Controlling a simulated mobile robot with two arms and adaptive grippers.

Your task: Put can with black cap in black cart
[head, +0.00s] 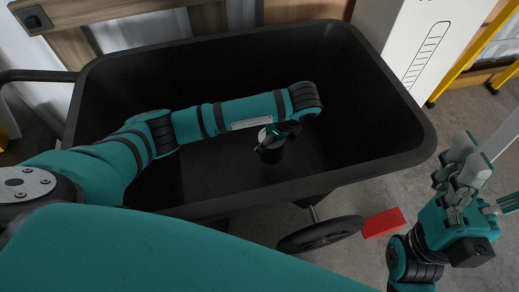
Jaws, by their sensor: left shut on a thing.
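The black cart (400,140) is a deep tub that fills the middle of the head view. My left arm reaches over its left rim. My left gripper (283,132) is down inside the tub, above its floor. It is shut on a small dark can (271,153) with a little white showing at its side. The gripper partly hides the can, and I cannot tell whether the can touches the floor of the cart. My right gripper (462,185) is outside the cart at the right, with grey fingers pointing up. I see nothing between them, but their opening is unclear.
A black wheel (320,234) is under the cart's front edge. A red block (384,222) lies on the concrete floor beside it. A white panel (415,40) and a yellow frame (470,55) stand behind at the right. The cart's floor around the can looks bare.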

